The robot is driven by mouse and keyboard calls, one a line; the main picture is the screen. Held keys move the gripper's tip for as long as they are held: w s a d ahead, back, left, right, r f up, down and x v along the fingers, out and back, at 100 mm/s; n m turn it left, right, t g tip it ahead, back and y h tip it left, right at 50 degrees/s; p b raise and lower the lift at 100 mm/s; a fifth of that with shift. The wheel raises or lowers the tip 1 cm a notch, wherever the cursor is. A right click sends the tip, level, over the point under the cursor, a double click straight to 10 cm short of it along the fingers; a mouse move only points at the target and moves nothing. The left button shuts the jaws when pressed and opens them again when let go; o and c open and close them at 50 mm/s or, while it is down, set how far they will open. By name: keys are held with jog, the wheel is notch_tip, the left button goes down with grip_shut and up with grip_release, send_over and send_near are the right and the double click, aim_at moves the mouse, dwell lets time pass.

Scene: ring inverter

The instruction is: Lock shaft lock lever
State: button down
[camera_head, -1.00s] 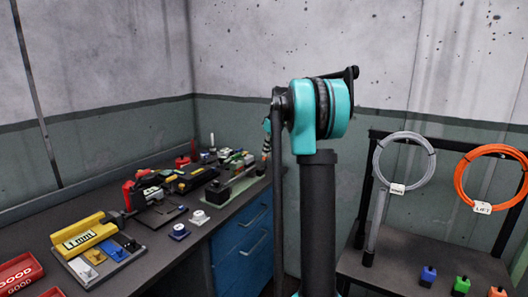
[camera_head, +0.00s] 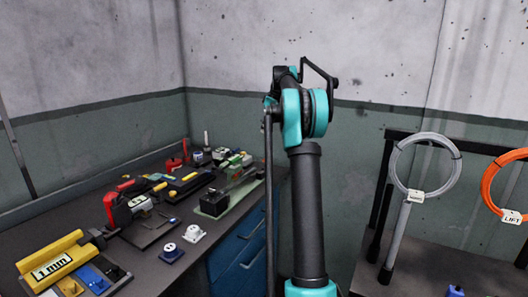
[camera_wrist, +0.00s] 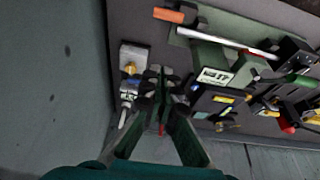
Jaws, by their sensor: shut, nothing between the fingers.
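My gripper (camera_wrist: 162,85) points down over the workbench in the wrist view, with its dark green fingers drawn together and nothing held. Just left of the fingertips is a small silver fitting (camera_wrist: 128,92) with a pale lever-like end, below a light block with a brass knob (camera_wrist: 129,68). To the right is a green device (camera_wrist: 212,65) with a white label, and a pale bar (camera_wrist: 225,38) lies above it. I cannot tell which part is the shaft lock lever, or whether the fingers touch the fitting. In the head view my arm hides the gripper.
The workbench (camera_head: 185,232) carries a red and black tool (camera_head: 122,203), a yellow block marked 1 mm (camera_head: 50,262) and two small sockets. Blue drawers (camera_head: 238,245) are below. At right, a rack holds a grey ring (camera_head: 423,137) and an orange ring (camera_head: 490,185).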

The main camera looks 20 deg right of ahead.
notch_tip(320, 180, down, 12)
jog(key=shift+r, duration=0.15)
dwell(0.6)
dwell(0.3)
jog(key=shift+s+d+t+y, duration=0.25)
jog(key=shift+t+y, duration=0.05)
